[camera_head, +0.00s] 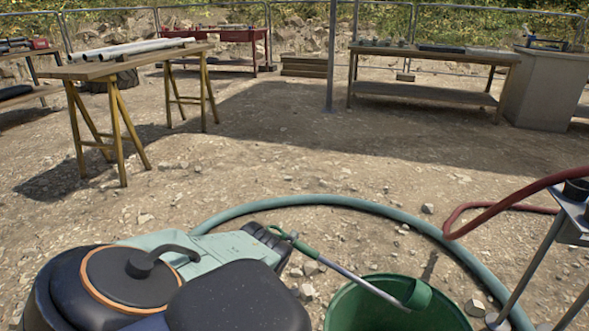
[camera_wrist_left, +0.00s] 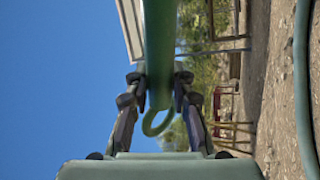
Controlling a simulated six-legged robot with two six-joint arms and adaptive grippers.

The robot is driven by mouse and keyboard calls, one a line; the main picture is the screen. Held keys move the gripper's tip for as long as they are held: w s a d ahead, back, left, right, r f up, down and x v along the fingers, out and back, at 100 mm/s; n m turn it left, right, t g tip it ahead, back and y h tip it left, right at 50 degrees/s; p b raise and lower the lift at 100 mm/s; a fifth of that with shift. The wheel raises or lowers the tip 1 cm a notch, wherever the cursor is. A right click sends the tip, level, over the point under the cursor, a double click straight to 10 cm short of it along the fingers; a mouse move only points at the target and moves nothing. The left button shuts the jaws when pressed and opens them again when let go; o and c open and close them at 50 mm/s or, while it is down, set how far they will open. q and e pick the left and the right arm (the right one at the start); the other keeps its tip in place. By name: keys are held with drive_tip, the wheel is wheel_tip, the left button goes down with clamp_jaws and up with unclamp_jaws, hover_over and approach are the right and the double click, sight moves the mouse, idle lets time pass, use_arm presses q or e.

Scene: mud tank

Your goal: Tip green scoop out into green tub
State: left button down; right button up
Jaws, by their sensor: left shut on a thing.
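The green scoop (camera_head: 345,273) has a green handle, a metal shaft and a green head. My left gripper (camera_head: 276,236), at the lower middle of the head view, is shut on the handle. The shaft slants down to the right, and the head (camera_head: 416,294) shows over the mouth of the green tub (camera_head: 350,312). I cannot tell whether the head touches the tub or what it holds. The tub's lower part is cut off by the frame. In the left wrist view the green handle (camera_wrist_left: 159,45) runs between the fingers (camera_wrist_left: 157,95), with a loop at its end. My right gripper is not in view.
A thick green hose (camera_head: 330,200) curves on the stony ground behind the tub. A red hose (camera_head: 500,207) and a metal stand (camera_head: 530,265) are at the right. A trestle table (camera_head: 125,66) with pipes and a long bench (camera_head: 430,55) stand farther back. The ground between is open.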

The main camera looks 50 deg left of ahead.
use_arm(q)
drive_tip(key=shift+s+a+f+n+y, duration=0.15)
drive_tip(key=shift+f+n, duration=0.1)
drive_tip(key=shift+f, duration=0.3)
drive_tip(key=shift+s+a+f+n+y, duration=0.1)
drive_tip(key=shift+a+f+n, duration=0.15)
drive_tip(key=shift+f, duration=0.3)
drive_tip(key=shift+s+a+f+n+y, duration=0.15)
drive_tip(key=shift+f+n, duration=0.15)
drive_tip(key=shift+f, duration=0.25)
